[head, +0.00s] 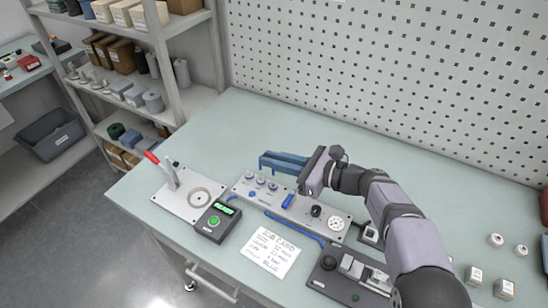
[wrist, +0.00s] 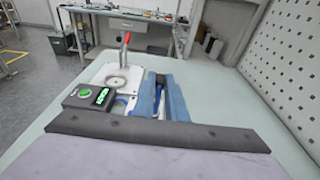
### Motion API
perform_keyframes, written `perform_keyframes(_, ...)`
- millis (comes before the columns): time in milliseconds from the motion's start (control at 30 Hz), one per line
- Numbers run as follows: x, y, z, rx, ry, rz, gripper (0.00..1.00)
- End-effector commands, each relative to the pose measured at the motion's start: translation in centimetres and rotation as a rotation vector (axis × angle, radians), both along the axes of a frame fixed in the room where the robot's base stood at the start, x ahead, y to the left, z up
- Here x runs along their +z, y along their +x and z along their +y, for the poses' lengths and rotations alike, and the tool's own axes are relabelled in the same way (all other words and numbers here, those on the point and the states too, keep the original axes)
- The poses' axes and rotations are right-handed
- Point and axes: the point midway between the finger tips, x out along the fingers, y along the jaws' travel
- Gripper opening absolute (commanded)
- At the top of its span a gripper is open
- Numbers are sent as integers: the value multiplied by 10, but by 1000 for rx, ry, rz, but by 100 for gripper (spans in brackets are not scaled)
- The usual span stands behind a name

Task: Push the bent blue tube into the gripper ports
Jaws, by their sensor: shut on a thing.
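My gripper (head: 266,162) has long blue fingers. It hovers over the rear edge of the grey fixture plate (head: 262,203), with its fingers pointing left. In the wrist view the fingers (wrist: 160,80) are close together around a narrow dark blue piece (wrist: 158,91). I cannot make out its shape or its ends. A long thin blue tube (head: 292,226) lies along the front edge of the plate, bending near its right end. Several round knobs or ports (head: 261,181) stand on the left of the plate. A short blue block (head: 288,201) is at its middle.
A toggle clamp with a red handle (head: 152,157) and a green-button box (head: 214,221) stand left. The job card (head: 272,253) lies in front. A dark device (head: 345,272) is at front right.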

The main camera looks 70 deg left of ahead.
Motion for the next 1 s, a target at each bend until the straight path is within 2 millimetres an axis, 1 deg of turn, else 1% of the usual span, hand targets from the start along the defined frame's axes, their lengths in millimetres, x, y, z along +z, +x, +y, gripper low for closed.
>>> perform_keyframes(33,-7,0,0,0,-1,1,0)
perform_keyframes(100,-12,0,0,0,-1,1,0)
perform_keyframes(400,-33,0,0,0,0,0,0)
perform_keyframes(600,-38,0,0,0,1,1,0)
perform_keyframes(1000,-38,0,0,0,0,0,0)
